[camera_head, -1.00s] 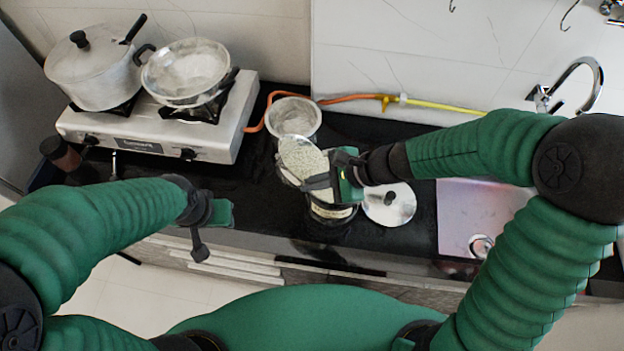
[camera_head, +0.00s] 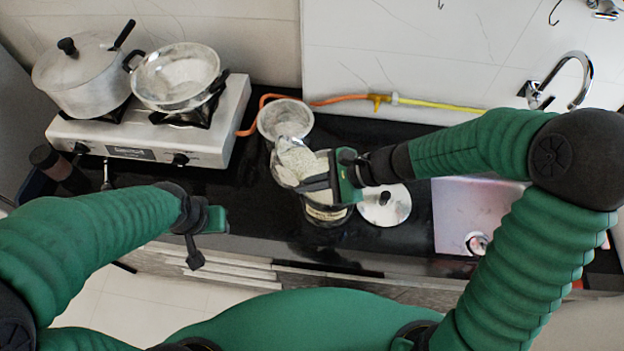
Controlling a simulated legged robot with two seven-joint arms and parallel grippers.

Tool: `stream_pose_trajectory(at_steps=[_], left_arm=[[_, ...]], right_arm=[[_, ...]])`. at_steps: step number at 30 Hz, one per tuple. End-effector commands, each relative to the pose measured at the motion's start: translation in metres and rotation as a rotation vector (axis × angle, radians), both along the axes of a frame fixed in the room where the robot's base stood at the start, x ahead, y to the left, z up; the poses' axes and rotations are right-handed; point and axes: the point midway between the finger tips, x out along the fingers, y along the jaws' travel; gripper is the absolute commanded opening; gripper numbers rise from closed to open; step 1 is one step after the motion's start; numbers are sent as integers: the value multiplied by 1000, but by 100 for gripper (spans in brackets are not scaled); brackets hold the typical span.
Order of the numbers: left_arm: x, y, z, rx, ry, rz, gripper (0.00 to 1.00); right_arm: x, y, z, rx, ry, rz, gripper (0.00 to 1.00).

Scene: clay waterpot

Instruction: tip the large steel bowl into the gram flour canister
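The large steel bowl (camera_head: 288,176) holds pale flour and hangs tilted above the canister, its bare steel inside showing at the upper left and the flour lying toward the lower right. My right gripper (camera_head: 318,183) is shut on the bowl's right side. The gram flour canister (camera_head: 327,214) stands upright on the dark counter under the bowl; its mouth is mostly hidden by the bowl and gripper, and its label shows at the front. My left gripper (camera_head: 208,222) is empty at the counter's front edge, left of the canister; its finger gap is unclear.
A second steel bowl (camera_head: 285,118) stands behind the held one. A lid (camera_head: 384,206) lies right of the canister. A stove (camera_head: 150,135) with a covered pot (camera_head: 85,80) and a pan (camera_head: 176,78) is at left.

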Motion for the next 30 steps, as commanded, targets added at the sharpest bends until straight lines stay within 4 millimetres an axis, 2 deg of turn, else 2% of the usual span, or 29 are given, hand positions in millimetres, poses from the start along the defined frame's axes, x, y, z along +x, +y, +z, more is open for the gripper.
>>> stream_pose_trajectory(at_steps=[5, 13, 30], left_arm=[[0, 0, -1, 0, 0, 0, 36], [0, 0, -6, 0, 0, 0, 36], [0, 0, -5, 0, 0, 0, 36]], right_arm=[[1, 0, -1, 9, 4, -1, 0], [2, -5, 0, 114, 31, -1, 0], [2, -6, 1, 125, 34, -1, 0]])
